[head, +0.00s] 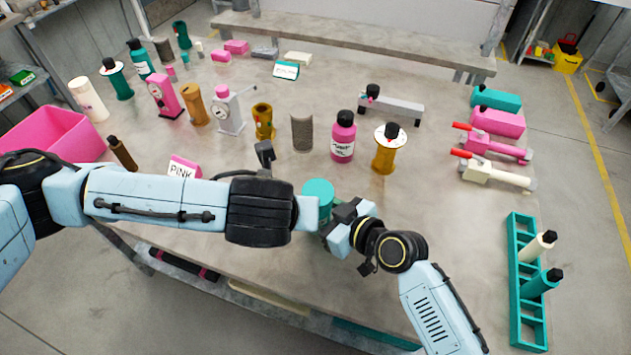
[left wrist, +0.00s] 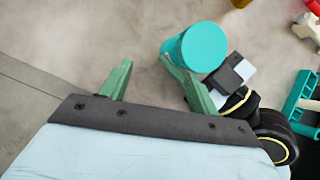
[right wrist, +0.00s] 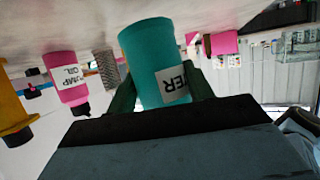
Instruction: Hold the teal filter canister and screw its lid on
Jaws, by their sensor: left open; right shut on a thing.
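The teal filter canister (head: 318,190) is upright near the table's front edge in the head view. Its smooth, closed teal top (left wrist: 204,47) faces up in the left wrist view; I cannot tell whether this is a separate lid. My right gripper (head: 343,222) is shut on the canister, with its fingers on both sides of the white-labelled body (right wrist: 150,60) in the right wrist view. My left gripper (left wrist: 147,60) is open and empty; its right finger overlaps the canister's left edge in the picture, contact unclear. In the head view my left arm hides its fingers.
A pink bottle (head: 343,137), a grey mesh cylinder (head: 302,132) and an amber spool-like part (head: 384,155) stand behind the canister. A pink label card (head: 184,168) is to the left. A teal rack (head: 520,270) holds two bottles at the right. Table around the canister is clear.

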